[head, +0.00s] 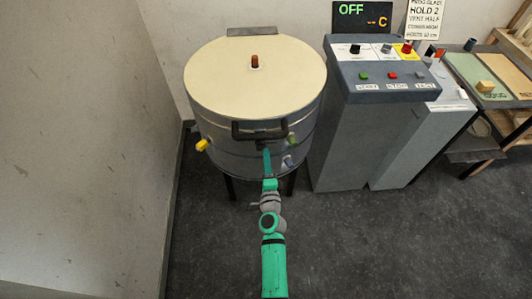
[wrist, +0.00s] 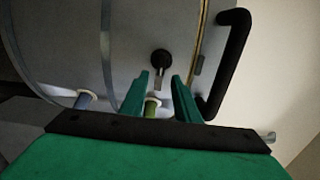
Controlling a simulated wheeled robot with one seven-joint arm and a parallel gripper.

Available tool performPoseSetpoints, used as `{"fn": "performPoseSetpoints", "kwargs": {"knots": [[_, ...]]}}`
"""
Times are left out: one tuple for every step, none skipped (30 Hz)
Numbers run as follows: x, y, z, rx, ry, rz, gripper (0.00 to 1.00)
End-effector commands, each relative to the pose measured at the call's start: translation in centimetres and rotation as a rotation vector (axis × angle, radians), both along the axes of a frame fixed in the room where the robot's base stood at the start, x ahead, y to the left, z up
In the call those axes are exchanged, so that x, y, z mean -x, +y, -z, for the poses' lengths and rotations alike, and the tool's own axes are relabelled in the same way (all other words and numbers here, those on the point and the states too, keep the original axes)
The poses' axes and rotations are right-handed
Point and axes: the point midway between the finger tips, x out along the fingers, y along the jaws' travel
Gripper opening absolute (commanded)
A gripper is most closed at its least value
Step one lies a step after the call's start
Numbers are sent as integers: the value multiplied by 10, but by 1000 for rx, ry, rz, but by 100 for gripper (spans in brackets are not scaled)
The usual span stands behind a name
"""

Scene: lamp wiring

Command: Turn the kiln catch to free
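The kiln (head: 225,145) is a round metal drum with a cream lid (head: 225,75), which lies closed on it. A black handle (head: 260,131) is at its front, also at the right of the wrist view (wrist: 233,55). The catch (wrist: 160,58) looks like a dark knob with a short metal tongue on the kiln wall; its exact setting is hard to tell. My gripper (wrist: 160,76) is open, its green fingers apart, with the catch ahead of the gap. They do not appear to grip it. In the head view my gripper (head: 267,155) is just below the handle.
Coloured plugs stick out of the kiln: yellow (head: 202,145), green (head: 292,140) and blue (head: 288,162). A grey control console (head: 345,140) stands close on the right, under a display (head: 362,16) reading OFF. A wall is on the left. The floor in front is clear.

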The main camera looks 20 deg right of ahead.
Motion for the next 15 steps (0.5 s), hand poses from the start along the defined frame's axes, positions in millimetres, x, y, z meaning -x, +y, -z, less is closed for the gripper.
{"fn": "performPoseSetpoints", "kwargs": {"knots": [[10, 3, 1, 0, 2, -1, 29], [16, 5, 1, -1, 2, -1, 29], [22, 7, 1, -1, 2, -1, 29], [27, 9, 1, -1, 2, -2, 29], [32, 10, 1, -1, 2, -2, 29], [38, 12, 1, 0, 1, -2, 29], [42, 13, 1, -1, 2, -3, 29], [46, 14, 1, 0, 2, -3, 29], [51, 16, 1, 1, 1, -3, 29], [54, 17, 1, 0, 1, -2, 29], [57, 17, 1, 0, 1, -2, 29], [60, 19, 1, 0, 1, -2, 29], [62, 19, 1, 0, 1, -2, 29], [64, 20, 0, 0, 1, -2, 29], [66, 20, 0, 0, 0, -2, 29]]}}
